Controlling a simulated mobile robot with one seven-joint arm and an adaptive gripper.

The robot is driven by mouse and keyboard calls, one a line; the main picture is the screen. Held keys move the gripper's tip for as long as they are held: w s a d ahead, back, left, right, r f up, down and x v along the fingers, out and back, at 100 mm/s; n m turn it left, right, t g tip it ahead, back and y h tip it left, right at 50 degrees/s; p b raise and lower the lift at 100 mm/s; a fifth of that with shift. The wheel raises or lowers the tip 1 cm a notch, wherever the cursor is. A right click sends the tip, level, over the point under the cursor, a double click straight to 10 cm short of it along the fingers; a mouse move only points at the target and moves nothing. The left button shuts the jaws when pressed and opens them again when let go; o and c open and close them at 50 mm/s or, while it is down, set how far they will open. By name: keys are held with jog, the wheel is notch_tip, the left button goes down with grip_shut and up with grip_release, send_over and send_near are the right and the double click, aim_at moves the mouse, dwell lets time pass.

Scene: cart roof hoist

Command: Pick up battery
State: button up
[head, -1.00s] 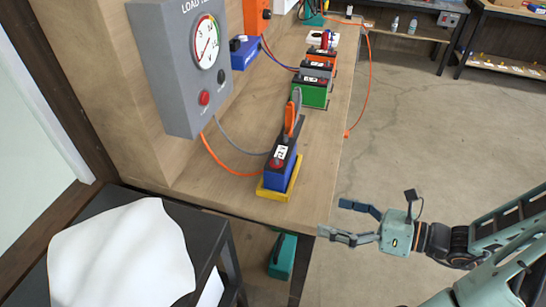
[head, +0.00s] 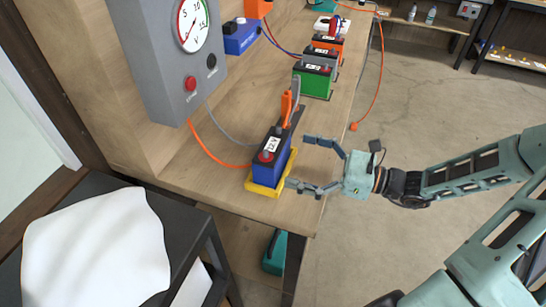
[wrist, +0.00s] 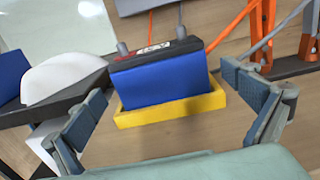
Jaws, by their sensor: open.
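A blue battery (head: 276,158) with a dark top, a white label and a red terminal stands in a yellow tray (head: 262,189) near the bench's front edge. An orange clamp and a grey clamp are at its far end. In the wrist view the battery (wrist: 163,82) sits upright in the yellow tray (wrist: 170,112), centred ahead of my gripper. My gripper (head: 298,163) is open and empty, its fingers pointing at the battery from the right. In the wrist view the fingers (wrist: 160,110) spread to either side of the battery, with no clear contact.
A grey load tester (head: 165,70) with a dial stands at left, with orange and grey cables running to the clamps. A green battery (head: 315,82) and others line the bench (head: 215,165) behind. A dark side table with a white cloth (head: 95,250) is at lower left.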

aim_at(283, 154)
jog(key=x, duration=0.6)
jog(key=shift+a, duration=0.3)
jog(key=shift+s+r, duration=0.1)
jog(key=shift+c, duration=0.3)
jog(key=c, duration=1.5)
jog(key=shift+r, duration=0.1)
jog(key=shift+c, duration=1)
